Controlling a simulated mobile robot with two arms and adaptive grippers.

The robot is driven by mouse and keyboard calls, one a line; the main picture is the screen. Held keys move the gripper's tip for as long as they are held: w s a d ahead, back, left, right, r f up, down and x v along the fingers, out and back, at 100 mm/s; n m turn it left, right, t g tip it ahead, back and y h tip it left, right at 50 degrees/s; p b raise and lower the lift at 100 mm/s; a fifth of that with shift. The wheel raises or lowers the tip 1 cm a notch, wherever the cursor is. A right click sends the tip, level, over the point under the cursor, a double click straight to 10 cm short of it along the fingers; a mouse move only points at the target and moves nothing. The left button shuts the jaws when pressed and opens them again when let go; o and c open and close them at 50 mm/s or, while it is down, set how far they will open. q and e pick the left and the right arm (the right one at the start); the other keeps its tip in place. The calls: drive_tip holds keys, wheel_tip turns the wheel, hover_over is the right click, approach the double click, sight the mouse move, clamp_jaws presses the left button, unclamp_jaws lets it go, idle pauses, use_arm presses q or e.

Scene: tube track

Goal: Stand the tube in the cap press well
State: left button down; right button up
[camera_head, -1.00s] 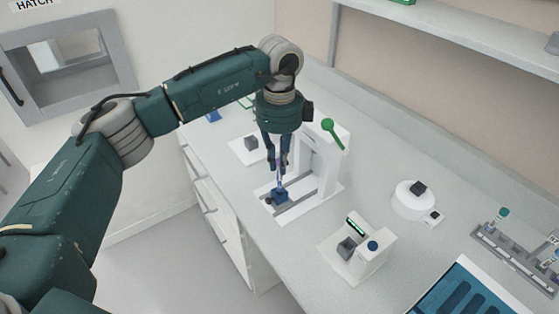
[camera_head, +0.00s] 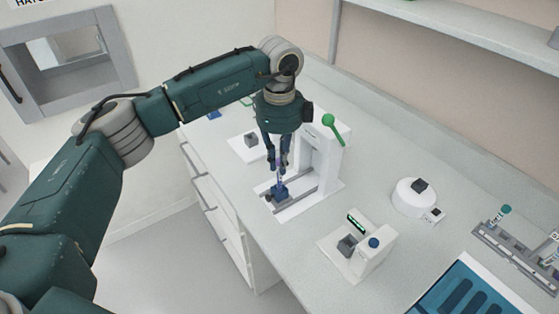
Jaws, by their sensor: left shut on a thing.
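The cap press (camera_head: 325,165) is a white stand with a green lever handle (camera_head: 329,121). A small dark blue block on its low base holds the well (camera_head: 279,194). My left gripper (camera_head: 279,169) points down over this block, its fingers shut on a thin tube (camera_head: 280,181). The tube looks upright, with its lower end at the top of the block. I cannot tell how deep it sits in the well. The fingers hide its upper part. My right gripper is out of view.
Behind the press stands a small device with a dark block (camera_head: 251,140).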

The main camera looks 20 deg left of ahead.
use_arm(q)
drive_tip(key=shift+f, duration=0.2)
drive_tip(key=shift+f+b, duration=0.35)
drive_tip(key=shift+b, duration=0.1)
drive_tip(key=shift+f, duration=0.1)
drive_tip(key=c, duration=1.7)
unclamp_jaws()
drive_tip(key=shift+o, duration=0.2)
wheel_tip(320, 180, up, 12)
